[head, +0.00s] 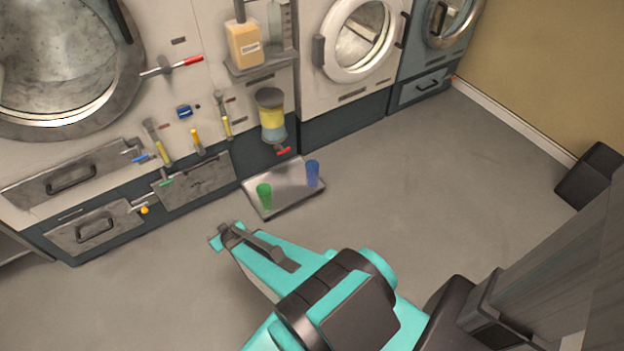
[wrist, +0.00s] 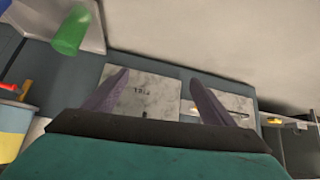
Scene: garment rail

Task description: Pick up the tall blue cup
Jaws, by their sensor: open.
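The tall blue cup (head: 312,173) stands upright at the right end of a shallow metal tray (head: 283,199) on the floor. A green cup (head: 265,196) stands at the tray's left end. My gripper (head: 226,236) is in front of the tray, to the left of and nearer than both cups. In the wrist view my gripper (wrist: 158,88) is open with nothing between its fingers. There the green cup (wrist: 71,31) is at upper left, outside the fingers. A scrap of blue at the top left corner is too small to identify.
Washing machines with drawers (head: 94,227) line the back. A yellow-and-blue container (head: 271,115) hangs behind the tray, with a red-handled valve (head: 283,151) below it. Open grey floor (head: 420,190) lies to the right of the tray. A black object (head: 592,176) stands by the right wall.

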